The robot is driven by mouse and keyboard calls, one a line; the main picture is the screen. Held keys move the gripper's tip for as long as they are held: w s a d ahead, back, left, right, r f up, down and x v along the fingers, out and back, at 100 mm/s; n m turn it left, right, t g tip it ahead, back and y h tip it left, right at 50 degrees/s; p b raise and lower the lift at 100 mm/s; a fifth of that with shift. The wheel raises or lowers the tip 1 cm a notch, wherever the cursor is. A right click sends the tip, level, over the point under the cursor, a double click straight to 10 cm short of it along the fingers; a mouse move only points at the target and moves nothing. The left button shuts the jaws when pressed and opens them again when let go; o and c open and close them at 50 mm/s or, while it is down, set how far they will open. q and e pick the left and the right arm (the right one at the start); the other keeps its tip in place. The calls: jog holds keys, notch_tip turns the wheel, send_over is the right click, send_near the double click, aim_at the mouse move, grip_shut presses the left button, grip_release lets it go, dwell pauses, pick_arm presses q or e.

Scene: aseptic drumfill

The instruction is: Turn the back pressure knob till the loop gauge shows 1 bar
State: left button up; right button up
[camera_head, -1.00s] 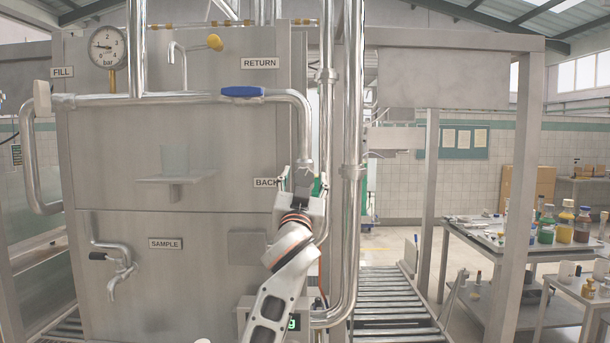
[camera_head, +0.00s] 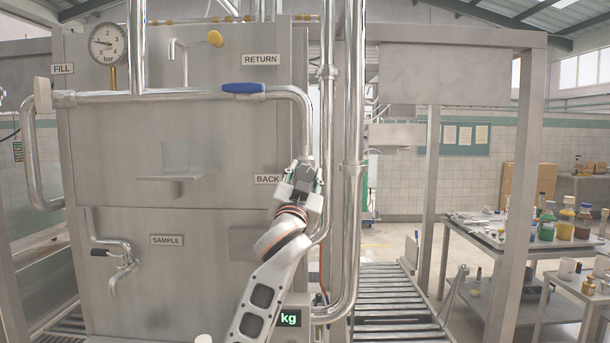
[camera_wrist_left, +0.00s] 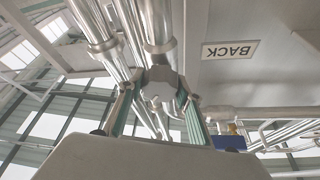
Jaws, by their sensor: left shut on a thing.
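The loop gauge (camera_head: 107,43) is a round white dial marked bar at the upper left in the head view. Its needle points left and slightly up, near where 1 would lie; the exact reading is too small to tell. My left gripper (camera_head: 304,170) is beside the BACK label (camera_head: 267,180), below the pipe's end. In the left wrist view, its two fingers (camera_wrist_left: 158,95) are shut on the grey back pressure knob (camera_wrist_left: 162,76), which sits at the pipe. In the head view the gripper mostly hides the knob. My right gripper is not in view.
Vertical steel pipes (camera_head: 352,130) stand close to the right of the gripper. A blue-handled pipe (camera_head: 243,88) runs above it. A sample tap (camera_head: 122,270) and small shelf (camera_head: 178,178) are on the panel at left. A bench with bottles (camera_head: 490,235) stands far right.

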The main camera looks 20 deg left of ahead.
pick_arm(q)
jog(key=m+h, duration=0.1)
jog(key=m, duration=0.3)
jog(key=shift+h, duration=0.4)
jog(key=o, duration=1.1)
jog(key=v, duration=1.2)
jog(key=shift+s+r, duration=0.15)
jog(key=shift+r, duration=0.05)
